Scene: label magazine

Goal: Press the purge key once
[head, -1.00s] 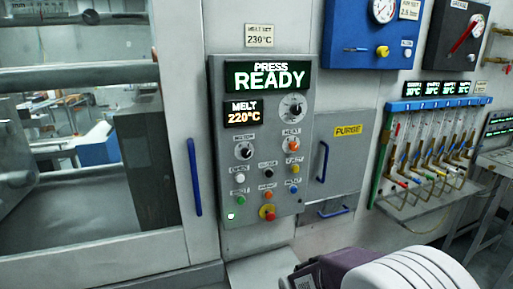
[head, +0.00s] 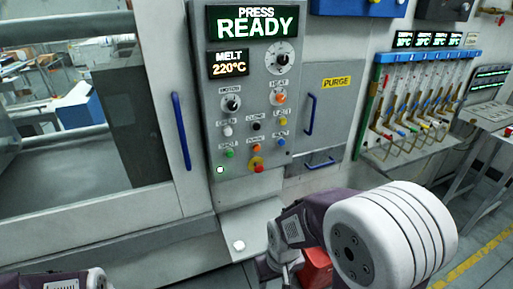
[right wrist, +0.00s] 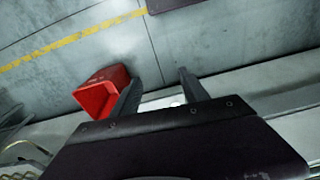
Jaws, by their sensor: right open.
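The grey press control panel (head: 205,100) stands upright in the middle of the head view, with its display reading PRESS READY. Its lower part has rows of small keys. The orange key (head: 256,147) in the middle of the bottom row has a small label that looks like PURGE, but it is too small to read surely. My right gripper (right wrist: 160,76) is open and empty, low in front of the press, apart from the keys. My left gripper is out of view.
A red container (right wrist: 100,92) is beside the right gripper and partly shows behind my arm in the head view (head: 316,268). A small white piece (head: 238,245) lies on the ledge below the panel. A red-and-yellow knob (head: 256,164) sits under the orange key. Blue handles (head: 181,130) stick out nearby.

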